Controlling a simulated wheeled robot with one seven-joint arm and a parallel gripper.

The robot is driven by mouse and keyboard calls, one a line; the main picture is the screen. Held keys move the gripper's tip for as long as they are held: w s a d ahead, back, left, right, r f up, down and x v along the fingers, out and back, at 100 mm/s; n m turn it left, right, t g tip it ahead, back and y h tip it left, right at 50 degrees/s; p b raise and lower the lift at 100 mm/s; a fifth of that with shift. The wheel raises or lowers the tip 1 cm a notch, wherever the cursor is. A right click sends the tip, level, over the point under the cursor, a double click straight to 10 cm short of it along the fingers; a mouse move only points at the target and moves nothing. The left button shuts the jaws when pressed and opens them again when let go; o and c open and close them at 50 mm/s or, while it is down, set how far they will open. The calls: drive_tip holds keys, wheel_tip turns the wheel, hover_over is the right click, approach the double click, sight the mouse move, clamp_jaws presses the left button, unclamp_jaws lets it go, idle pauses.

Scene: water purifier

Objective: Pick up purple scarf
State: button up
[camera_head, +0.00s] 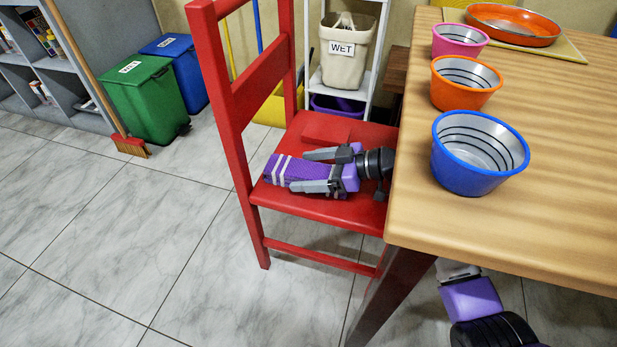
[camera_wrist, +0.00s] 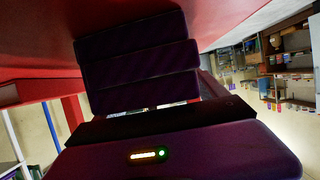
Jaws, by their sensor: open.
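The purple scarf (camera_head: 277,168) lies folded on the seat of the red chair, with pale stripes across it. My gripper (camera_head: 301,171) comes in low over the seat from the right, beside the table edge. Its two grey fingers are spread apart, and the near end of the scarf lies between them. I cannot tell whether either finger touches the cloth. In the wrist view, dark purple folded layers (camera_wrist: 140,62), seemingly the scarf, fill the middle against the red seat. The fingertips do not show clearly there.
The chair's red backrest (camera_head: 262,78) rises left of the scarf. The wooden table (camera_head: 560,170) stands close on the right, with blue (camera_head: 470,180), orange (camera_head: 455,98) and pink (camera_head: 450,48) bowls. A flat red object (camera_head: 325,127) lies on the seat behind the gripper.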

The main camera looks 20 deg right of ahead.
drive_tip(key=shift+c, duration=0.2)
drive_tip(key=c, duration=1.5)
drive_tip(key=shift+r, duration=0.1)
drive_tip(key=shift+r, duration=0.4)
drive_tip(key=s+d+p, duration=0.1)
drive_tip(key=s+d, duration=0.7)
drive_tip(key=d, duration=0.4)
drive_tip(key=s+d, duration=0.9)
drive_tip(key=d, duration=0.4)
drive_tip(key=s+d+p, duration=0.1)
drive_tip(key=s+d, duration=0.7)
drive_tip(key=d, duration=0.4)
drive_tip(key=shift+s+d+f+p, duration=0.15)
drive_tip(key=shift+p, duration=0.2)
